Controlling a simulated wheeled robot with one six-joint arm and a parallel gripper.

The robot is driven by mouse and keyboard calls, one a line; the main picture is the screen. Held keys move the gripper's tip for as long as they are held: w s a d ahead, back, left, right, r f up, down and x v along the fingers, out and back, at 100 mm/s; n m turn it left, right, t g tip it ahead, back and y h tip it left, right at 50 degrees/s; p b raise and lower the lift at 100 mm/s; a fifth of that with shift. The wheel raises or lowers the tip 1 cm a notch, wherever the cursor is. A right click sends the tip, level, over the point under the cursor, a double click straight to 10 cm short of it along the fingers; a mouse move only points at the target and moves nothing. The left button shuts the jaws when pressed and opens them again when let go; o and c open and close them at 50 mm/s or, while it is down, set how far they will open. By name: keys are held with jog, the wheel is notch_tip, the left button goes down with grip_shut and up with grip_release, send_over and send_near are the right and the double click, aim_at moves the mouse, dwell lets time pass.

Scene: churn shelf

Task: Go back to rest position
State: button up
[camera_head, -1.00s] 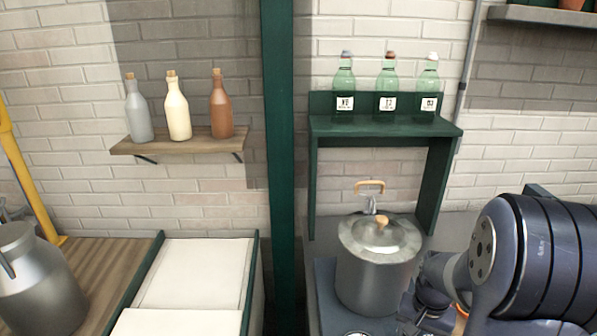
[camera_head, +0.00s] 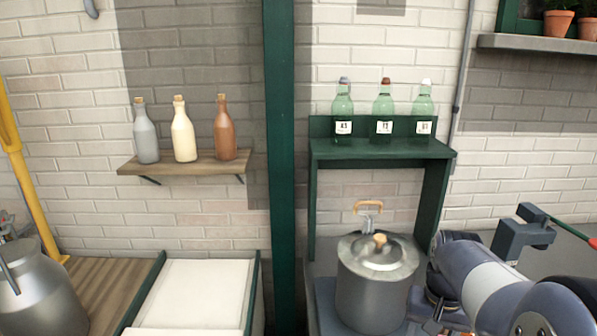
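My arm (camera_head: 490,285) is at the lower right of the head view, with its links bent beside the lidded metal pot (camera_head: 372,294). My gripper cannot be made out in this view, so I cannot see its fingers or whether it holds anything. The pot has a wooden knob on its lid and stands under the green shelf (camera_head: 380,150). Dark parts at the near end of my arm's links are partly hidden and too small to tell apart.
Three green glass bottles (camera_head: 384,110) stand on the green shelf. Three corked bottles (camera_head: 184,135) stand on a wooden shelf (camera_head: 140,168). A metal churn (camera_head: 40,295) is at lower left. A grey block-shaped device (camera_head: 518,238) is behind my arm. A green post (camera_head: 281,170) divides the wall.

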jog(key=shift+s+a, duration=0.3)
jog(key=shift+s, duration=0.25)
